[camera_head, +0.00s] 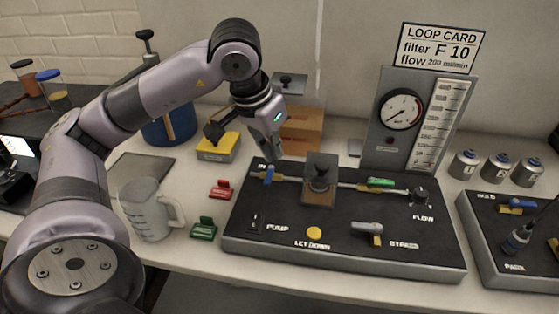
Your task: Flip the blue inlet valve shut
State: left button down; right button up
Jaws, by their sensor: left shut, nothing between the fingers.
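The blue inlet valve (269,175) is a small blue lever at the left end of the pipe on the black panel (290,252). The lever stands roughly across the pipe line, pointing toward the panel's front. My left gripper (274,154) is shut and empty, its fingertips just above and behind the blue lever in the picture. Whether they touch it I cannot tell. A green lever (380,183) sits on the right part of the same pipe. My right gripper is not in view.
A dark square block (320,180) stands mid-pipe, close to my left gripper. A gauge board (402,110) rises behind. A clear jug (146,210) and red (221,190) and green (203,229) tags lie left. A second panel (500,270) with another blue lever (517,205) stands right.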

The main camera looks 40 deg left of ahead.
pick_arm(q)
jog(key=v, duration=0.5)
jog(key=shift+s+d+r, duration=0.1)
jog(key=shift+s+r, duration=0.05)
jog(key=shift+r, duration=0.15)
